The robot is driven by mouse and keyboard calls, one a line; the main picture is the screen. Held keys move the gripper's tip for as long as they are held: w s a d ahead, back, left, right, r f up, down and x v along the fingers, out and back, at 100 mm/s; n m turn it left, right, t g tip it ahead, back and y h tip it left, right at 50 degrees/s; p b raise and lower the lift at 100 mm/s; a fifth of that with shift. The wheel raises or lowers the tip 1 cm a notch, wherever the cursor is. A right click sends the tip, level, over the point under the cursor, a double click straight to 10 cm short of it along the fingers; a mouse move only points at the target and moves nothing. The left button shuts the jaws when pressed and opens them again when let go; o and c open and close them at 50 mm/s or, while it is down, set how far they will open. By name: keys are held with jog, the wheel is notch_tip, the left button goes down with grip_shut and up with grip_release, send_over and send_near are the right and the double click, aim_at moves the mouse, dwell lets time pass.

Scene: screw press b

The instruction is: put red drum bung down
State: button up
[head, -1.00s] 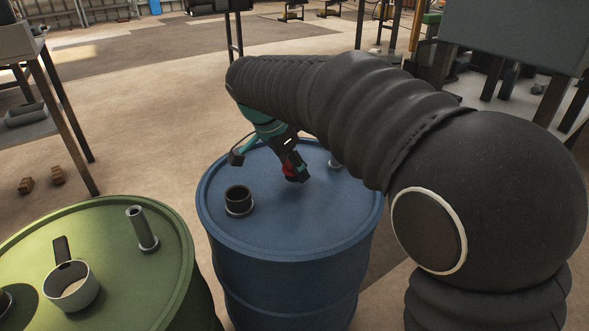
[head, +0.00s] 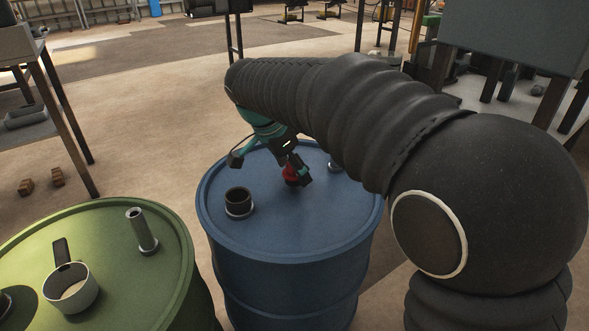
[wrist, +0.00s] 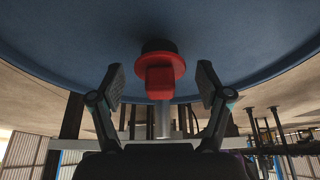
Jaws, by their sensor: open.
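In the wrist view the bung (wrist: 160,72) has a dark round base against the blue lid and a red block-shaped grip. My gripper (head: 298,178) is at the bung. Its fingers (wrist: 160,88) are spread on both sides of the bung, with a clear gap on each side, so it is open and holds nothing.
A dark cup-like fitting (head: 238,201) stands on the blue drum, left of the bung. A small metal fitting (head: 334,165) is to the right. The green drum (head: 165,285) at left bears a metal tube (head: 141,231) and a mug (head: 70,288).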

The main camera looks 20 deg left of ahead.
jog(key=p+v, duration=0.1)
jog(key=v, duration=1)
jog(key=shift+r+p, duration=0.15)
jog(key=shift+p, duration=0.25)
jog(key=shift+s+a, duration=0.1)
jog(key=s+d+n+y, duration=0.1)
jog(key=s+d+n, duration=0.1)
jog(key=d, duration=0.9)
jog(key=s+d+n+y, duration=0.1)
jog(key=s+d+n, duration=0.15)
jog(key=d, duration=0.75)
jog(key=s+d+f+n+t, duration=0.2)
jog(key=s+d+f+n, duration=0.1)
jog(key=s+d+f, duration=0.8)
jog(key=s+d, duration=0.2)
jog(key=shift+s+d+f+y, duration=0.25)
jog(key=shift+s+f+y, duration=0.1)
jog(key=shift+s+y, duration=0.05)
jog(key=shift+n, duration=0.25)
